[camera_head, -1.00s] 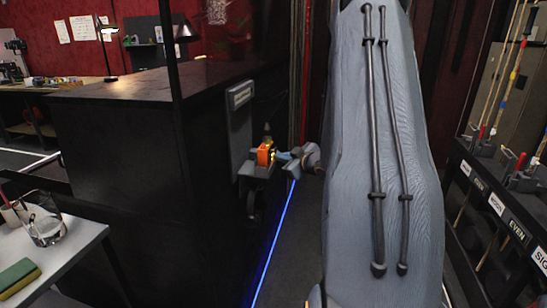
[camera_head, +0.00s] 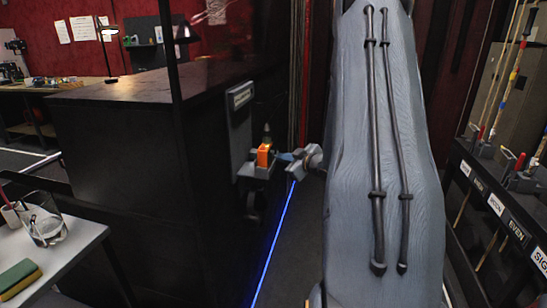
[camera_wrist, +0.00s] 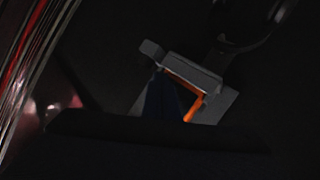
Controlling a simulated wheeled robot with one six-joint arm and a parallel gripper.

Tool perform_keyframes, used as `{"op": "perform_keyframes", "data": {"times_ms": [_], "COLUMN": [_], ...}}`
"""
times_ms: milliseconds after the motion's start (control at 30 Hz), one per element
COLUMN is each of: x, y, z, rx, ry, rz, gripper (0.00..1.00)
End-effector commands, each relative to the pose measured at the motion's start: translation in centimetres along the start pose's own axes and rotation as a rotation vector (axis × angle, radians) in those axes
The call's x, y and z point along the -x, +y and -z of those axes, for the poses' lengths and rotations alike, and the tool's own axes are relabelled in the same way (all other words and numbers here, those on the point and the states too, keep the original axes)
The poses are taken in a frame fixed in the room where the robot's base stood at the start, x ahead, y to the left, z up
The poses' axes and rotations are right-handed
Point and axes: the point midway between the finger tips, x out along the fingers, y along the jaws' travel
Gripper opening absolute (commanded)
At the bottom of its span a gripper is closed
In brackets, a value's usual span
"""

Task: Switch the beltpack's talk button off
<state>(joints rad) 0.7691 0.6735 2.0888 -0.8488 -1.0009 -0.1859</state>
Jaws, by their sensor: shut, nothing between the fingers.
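The beltpack (camera_head: 263,156) is a small orange box in a grey holder on the side of the dark desk, in the middle of the head view. In the wrist view an orange edge of the beltpack (camera_wrist: 194,106) shows beside the grey holder (camera_wrist: 192,76). My gripper (camera_head: 285,157) is shut and empty, just right of the beltpack. Its dark bluish fingers (camera_wrist: 163,92) cover part of the beltpack in the wrist view. I cannot tell whether they touch it. The talk button is not discernible.
A grey panel with a label (camera_head: 240,97) is above the holder on the desk (camera_head: 150,135). A dark hanging headset shape is below it. A side table with a glass (camera_head: 45,228) and sponge (camera_head: 17,278) stands left. A rack (camera_head: 500,210) stands right.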

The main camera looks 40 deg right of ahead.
Motion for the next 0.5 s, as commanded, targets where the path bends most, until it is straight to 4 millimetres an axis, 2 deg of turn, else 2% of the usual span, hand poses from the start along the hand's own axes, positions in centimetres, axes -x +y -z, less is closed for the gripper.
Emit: {"op": "perform_keyframes", "data": {"times_ms": [333,500], "x": [0.2,1.2], "y": [0.2,0.9], "z": [-0.2,-0.9], "rx": [-0.001,-0.002], "ry": [-0.001,-0.002], "rz": [-0.001,-0.002], "gripper": [0.00,0.00]}}
